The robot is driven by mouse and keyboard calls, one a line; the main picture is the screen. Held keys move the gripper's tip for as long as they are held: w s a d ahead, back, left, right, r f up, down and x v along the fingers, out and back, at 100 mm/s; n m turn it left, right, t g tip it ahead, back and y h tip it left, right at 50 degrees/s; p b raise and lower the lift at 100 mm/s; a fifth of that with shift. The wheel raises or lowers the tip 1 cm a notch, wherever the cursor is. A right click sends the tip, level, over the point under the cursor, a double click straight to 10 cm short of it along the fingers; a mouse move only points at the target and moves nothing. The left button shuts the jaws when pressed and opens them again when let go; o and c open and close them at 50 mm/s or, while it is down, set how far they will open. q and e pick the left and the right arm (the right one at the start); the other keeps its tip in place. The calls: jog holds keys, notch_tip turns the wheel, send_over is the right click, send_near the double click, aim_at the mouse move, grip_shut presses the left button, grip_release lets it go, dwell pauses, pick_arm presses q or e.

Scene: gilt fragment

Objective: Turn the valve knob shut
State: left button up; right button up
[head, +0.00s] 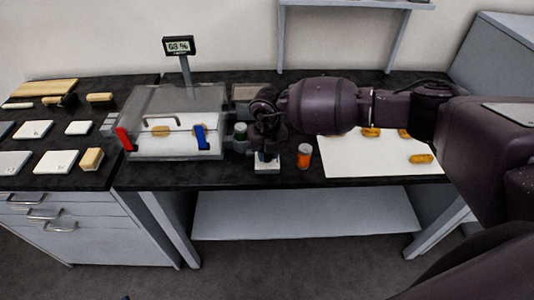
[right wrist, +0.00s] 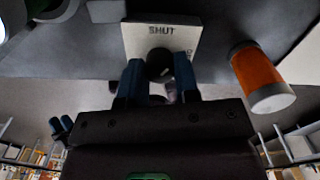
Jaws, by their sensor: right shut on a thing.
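The valve is a small white block (head: 267,167) near the front edge of the dark bench. In the right wrist view its white plate (right wrist: 185,35) reads SHUT along the far edge, with partly hidden lettering on the right. The dark round knob (right wrist: 160,62) sits on the plate. My right gripper (right wrist: 160,76) has its two blue fingers on either side of the knob and is shut on it. In the head view the right gripper (head: 266,153) is over the block and hides the knob. The knob's pointing direction is not clear. My left gripper is not in view.
An orange bottle (head: 304,156) stands close right of the valve. A clear chamber (head: 175,122) with red and blue latches is to the left, beneath a display (head: 179,46). A white sheet (head: 345,157) with gilt pieces lies right. White tiles and blocks are at far left.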

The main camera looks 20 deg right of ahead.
jog(key=n+b, duration=0.1)
jog(key=n, duration=0.3)
jog(key=shift+n, duration=0.8)
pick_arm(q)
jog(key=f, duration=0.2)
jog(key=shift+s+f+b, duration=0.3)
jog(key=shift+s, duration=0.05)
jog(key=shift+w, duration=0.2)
pick_arm(e)
jog(key=shift+r+n, duration=0.1)
jog(key=shift+n, duration=0.3)
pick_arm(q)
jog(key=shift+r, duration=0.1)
pick_arm(e)
jog(key=o, duration=0.8)
jog(key=shift+o, duration=0.7)
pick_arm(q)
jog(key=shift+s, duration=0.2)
